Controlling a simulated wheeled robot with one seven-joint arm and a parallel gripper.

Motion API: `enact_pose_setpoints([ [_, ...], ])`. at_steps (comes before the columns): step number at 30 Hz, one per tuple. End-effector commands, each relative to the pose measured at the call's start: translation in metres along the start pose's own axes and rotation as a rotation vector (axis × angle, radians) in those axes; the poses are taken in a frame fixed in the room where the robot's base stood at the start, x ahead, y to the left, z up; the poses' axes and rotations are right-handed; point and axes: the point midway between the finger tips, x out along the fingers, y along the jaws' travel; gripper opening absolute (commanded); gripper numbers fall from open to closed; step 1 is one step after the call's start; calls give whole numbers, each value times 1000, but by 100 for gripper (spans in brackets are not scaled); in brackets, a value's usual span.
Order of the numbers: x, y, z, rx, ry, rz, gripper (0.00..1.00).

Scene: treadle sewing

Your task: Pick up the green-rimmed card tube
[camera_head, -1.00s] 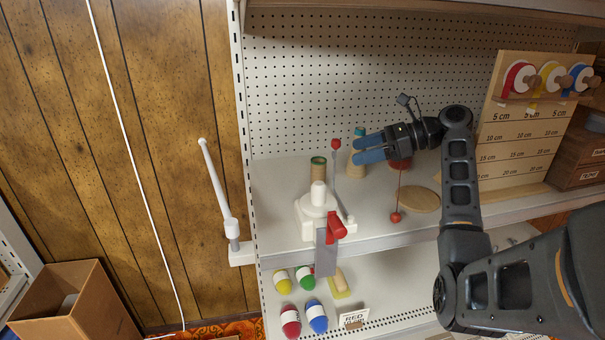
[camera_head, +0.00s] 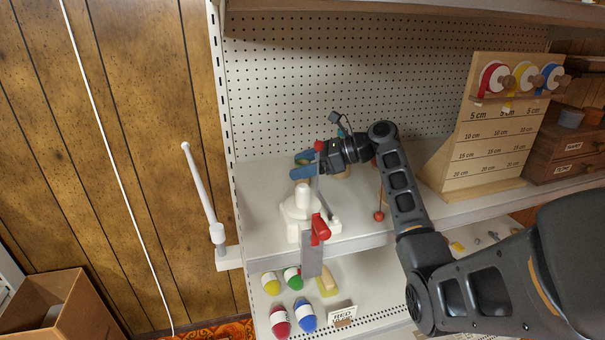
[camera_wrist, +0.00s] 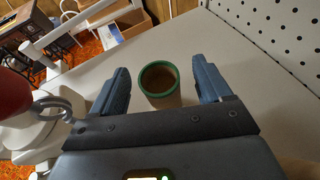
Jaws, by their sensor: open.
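The green-rimmed card tube (camera_wrist: 162,99) stands upright on the shelf, its round open top facing up in the wrist view. My gripper (camera_wrist: 160,72) is open, with one blue finger on each side of the tube. Gaps show between the tube and both fingers in the wrist view. In the head view my gripper (camera_head: 304,164) is at the tube, behind the white stand, and its fingers hide most of the tube.
A white stand (camera_head: 298,208) with a red-handled part is close in front of the gripper. Red balls on rods (camera_head: 379,215) stand nearby. A pegboard wall (camera_head: 400,60) is behind, and a wooden measuring board (camera_head: 485,150) stands to the right.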

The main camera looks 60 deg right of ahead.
Motion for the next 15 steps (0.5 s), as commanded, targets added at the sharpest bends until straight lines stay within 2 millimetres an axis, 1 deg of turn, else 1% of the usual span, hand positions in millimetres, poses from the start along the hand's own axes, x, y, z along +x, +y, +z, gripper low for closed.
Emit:
enact_pose_setpoints([
  [3,3,0,0,0,0,0,78],
  [8,3,0,0,-1,0,0,78],
  [15,3,0,0,-1,0,0,55],
])
